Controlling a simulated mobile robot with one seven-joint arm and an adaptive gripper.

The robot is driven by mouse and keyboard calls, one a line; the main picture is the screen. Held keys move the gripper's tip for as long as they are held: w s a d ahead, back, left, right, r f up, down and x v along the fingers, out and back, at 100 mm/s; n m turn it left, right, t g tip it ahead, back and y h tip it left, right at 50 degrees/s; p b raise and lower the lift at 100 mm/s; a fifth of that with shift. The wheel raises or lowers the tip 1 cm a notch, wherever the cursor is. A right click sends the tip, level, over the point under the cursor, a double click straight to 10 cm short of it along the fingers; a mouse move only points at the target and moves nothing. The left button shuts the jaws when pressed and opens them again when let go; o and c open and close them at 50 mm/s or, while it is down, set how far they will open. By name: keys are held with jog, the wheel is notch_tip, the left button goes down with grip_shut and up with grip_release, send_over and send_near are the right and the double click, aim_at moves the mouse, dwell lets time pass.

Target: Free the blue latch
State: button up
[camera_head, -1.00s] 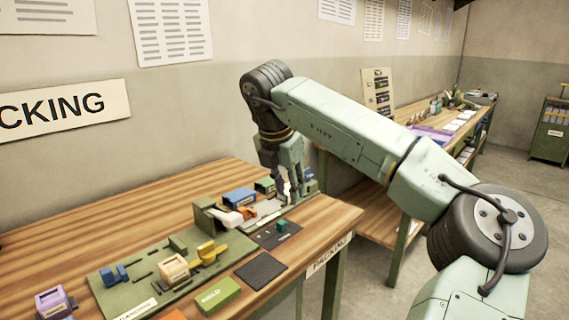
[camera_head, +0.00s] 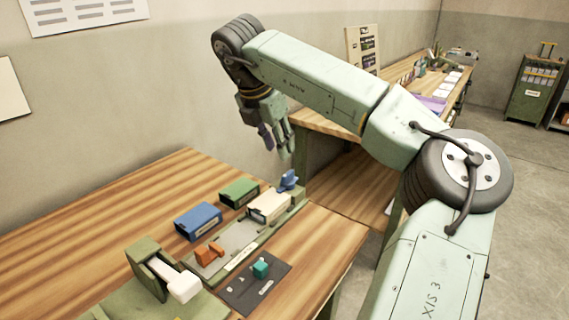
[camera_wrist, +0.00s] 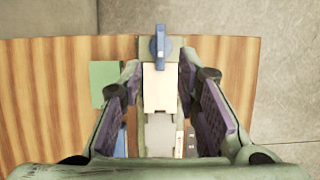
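The blue latch (camera_head: 288,180) stands at the far end of a green rail fixture (camera_head: 298,196), against the end of a cream block (camera_head: 269,206). In the wrist view the blue latch (camera_wrist: 160,45) shows upright across the top of the cream block (camera_wrist: 157,90). My gripper (camera_head: 276,146) hangs above the far end of the bench, above and behind the latch. In the wrist view my gripper (camera_wrist: 162,95) is open, its dark pads wide apart on either side of the cream block's line. Nothing is held between them.
A blue block (camera_head: 198,221) and a green block (camera_head: 239,192) lie left of the fixture. An orange piece (camera_head: 208,253), a dark pad with a teal knob (camera_head: 260,269) and a white-handled press (camera_head: 172,278) are nearer. Left bench is clear.

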aim_at(288, 173)
jog(key=p+x, duration=0.2)
jog(key=x, duration=0.7)
jog(key=shift+s+f+p, duration=0.1)
jog(key=shift+f+p, duration=0.25)
grip_shut()
